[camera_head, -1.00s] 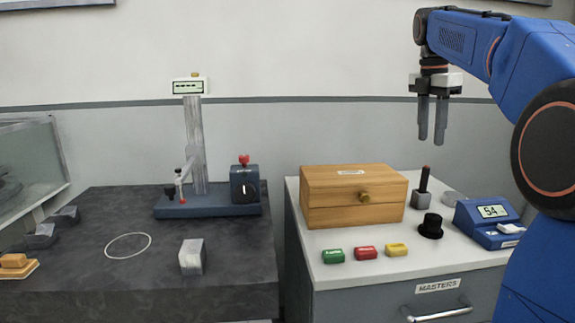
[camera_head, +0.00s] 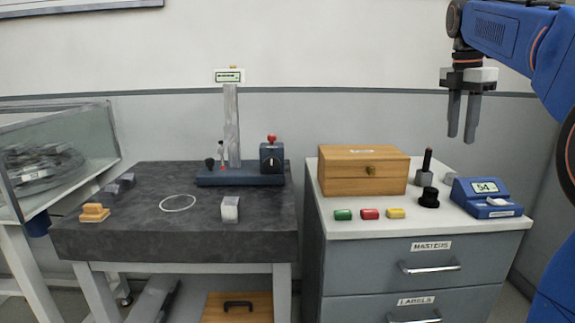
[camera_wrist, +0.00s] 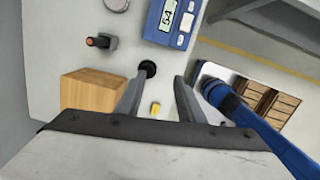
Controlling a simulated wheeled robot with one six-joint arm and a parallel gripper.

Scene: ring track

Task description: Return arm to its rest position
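My gripper (camera_head: 463,117) hangs pointing down in the upper right of the head view, high above the grey cabinet's white top (camera_head: 440,221). Its two fingers are apart with nothing between them. In the wrist view the fingers (camera_wrist: 157,98) are also spread and empty, with the cabinet top far below them. My blue arm (camera_head: 520,45) reaches in from the right edge of the head view, bent at the elbow. The arm touches nothing that I can see.
A dark stone table (camera_head: 140,225) with a gauge stand (camera_head: 232,130) is left. A glass case (camera_head: 75,165) stands far left.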

